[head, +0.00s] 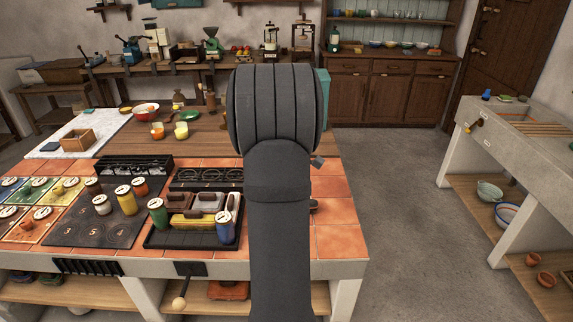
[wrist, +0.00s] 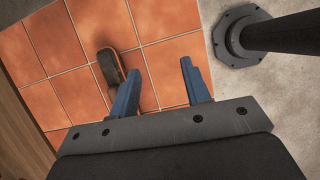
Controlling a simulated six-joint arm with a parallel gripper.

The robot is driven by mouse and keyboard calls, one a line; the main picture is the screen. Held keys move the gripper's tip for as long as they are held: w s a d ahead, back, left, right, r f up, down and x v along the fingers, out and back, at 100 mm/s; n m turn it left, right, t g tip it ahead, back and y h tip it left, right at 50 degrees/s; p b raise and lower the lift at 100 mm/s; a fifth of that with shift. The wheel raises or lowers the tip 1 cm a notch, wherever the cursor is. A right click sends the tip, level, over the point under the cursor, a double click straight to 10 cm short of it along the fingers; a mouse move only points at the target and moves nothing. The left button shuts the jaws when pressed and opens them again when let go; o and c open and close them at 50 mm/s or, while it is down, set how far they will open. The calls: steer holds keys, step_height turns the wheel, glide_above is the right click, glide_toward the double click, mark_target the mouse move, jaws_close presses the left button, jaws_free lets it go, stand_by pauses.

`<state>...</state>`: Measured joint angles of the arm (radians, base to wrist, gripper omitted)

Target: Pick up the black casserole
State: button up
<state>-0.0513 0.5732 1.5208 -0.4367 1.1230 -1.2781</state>
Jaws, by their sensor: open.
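I cannot pick out the black casserole for certain in either view; my arm hides the middle of the counter in the head view. My gripper (wrist: 157,82) shows in the wrist view with its two blue fingers wide apart and nothing between them. It is over the orange-tiled counter. A small elongated dark item with a brown top (wrist: 111,68) lies on the tiles just beyond and left of the left finger. A small dark item (head: 313,206), perhaps the same one, peeks out right of my arm in the head view.
A black tray (head: 160,241) holds jars and blocks left of my arm. A dark numbered board (head: 95,230) with jars lies further left. A black rack (head: 135,168) stands behind it.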

steer(key=shift+w, duration=0.1)
steer(key=w+a+r, duration=0.7)
steer(key=w+a, duration=0.3)
steer(key=w, duration=0.1)
steer(key=shift+n, duration=0.3)
steer(key=x, duration=1.2)
steer(key=shift+w, duration=0.3)
steer(key=x, duration=0.5)
steer(key=shift+a+f, duration=0.2)
steer(key=shift+a, duration=0.1)
jaws_close()
steer(key=shift+r, duration=0.1)
